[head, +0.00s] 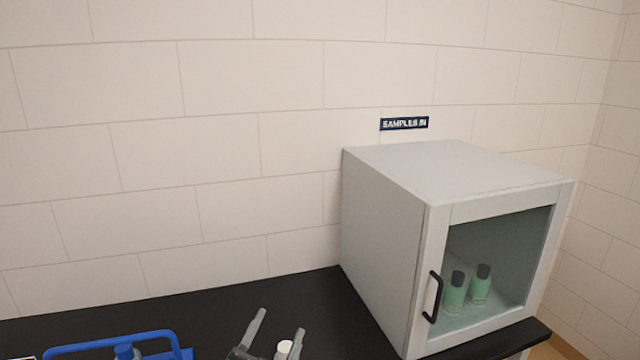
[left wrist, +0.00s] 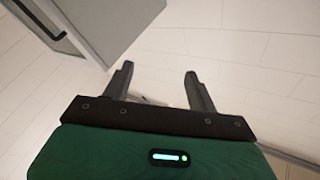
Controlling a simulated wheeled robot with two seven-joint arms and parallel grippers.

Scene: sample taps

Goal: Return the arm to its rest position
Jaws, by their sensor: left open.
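My left gripper (head: 277,325) shows at the bottom edge of the head view, over the black counter, to the left of the cabinet. Its two grey fingers stand apart and point away. In the left wrist view my left gripper (left wrist: 160,85) also shows with its fingers spread and nothing between them. The rest of the left arm is cut off by the lower edge of the head view. My right gripper is in neither view.
A grey cabinet (head: 385,240) with a shut glass door and black handle (head: 433,297) stands on the counter (head: 215,312). Two green bottles (head: 466,288) are inside. A blue carrier (head: 110,345) holds a blue-capped bottle. A white cap (head: 284,347) shows beside the gripper.

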